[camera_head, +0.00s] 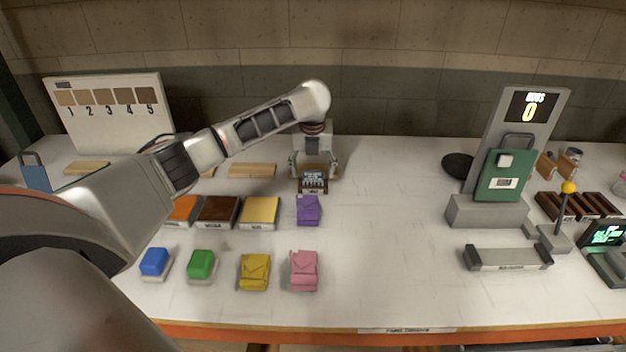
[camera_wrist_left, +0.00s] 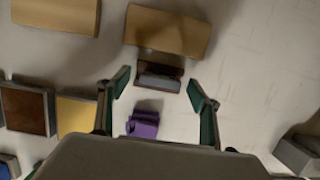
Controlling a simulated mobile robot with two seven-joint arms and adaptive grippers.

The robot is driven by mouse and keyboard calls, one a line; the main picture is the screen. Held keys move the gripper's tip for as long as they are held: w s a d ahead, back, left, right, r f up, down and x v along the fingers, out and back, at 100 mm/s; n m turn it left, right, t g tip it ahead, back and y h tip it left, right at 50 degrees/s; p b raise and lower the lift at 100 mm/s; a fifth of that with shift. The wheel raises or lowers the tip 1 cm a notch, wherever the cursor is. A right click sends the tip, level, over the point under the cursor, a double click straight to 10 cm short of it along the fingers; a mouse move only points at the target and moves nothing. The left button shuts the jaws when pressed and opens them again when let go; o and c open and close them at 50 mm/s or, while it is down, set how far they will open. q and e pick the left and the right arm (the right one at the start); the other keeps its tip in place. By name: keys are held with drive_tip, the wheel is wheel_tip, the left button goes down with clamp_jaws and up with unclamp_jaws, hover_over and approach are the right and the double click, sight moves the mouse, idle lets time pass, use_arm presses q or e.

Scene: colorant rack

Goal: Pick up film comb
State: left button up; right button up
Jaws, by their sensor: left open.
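What looks like the film comb (camera_head: 313,176) is a small grey piece with a toothed face, sitting in a dark brown holder (camera_head: 313,190) near the middle of the table. In the left wrist view the grey comb (camera_wrist_left: 158,82) lies between my fingers, with clear gaps on both sides. My left gripper (camera_head: 314,163) is open and points down over the comb, one finger on each side. It also shows in the left wrist view (camera_wrist_left: 159,88). I cannot tell how far the fingertips are above the holder. My right gripper is out of view.
A purple pouch (camera_head: 308,210) lies just in front of the holder, and a wooden block (camera_head: 252,171) lies behind left. Colored trays, including a yellow one (camera_head: 259,211), stand to the left. The table between the holder and the grey stand (camera_head: 487,211) is clear.

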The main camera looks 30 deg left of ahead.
use_arm(q)
drive_tip(key=shift+w+f, duration=0.15)
drive_tip(key=shift+f, duration=0.45)
drive_tip(key=c, duration=1.2)
drive_tip(key=shift+r, duration=0.15)
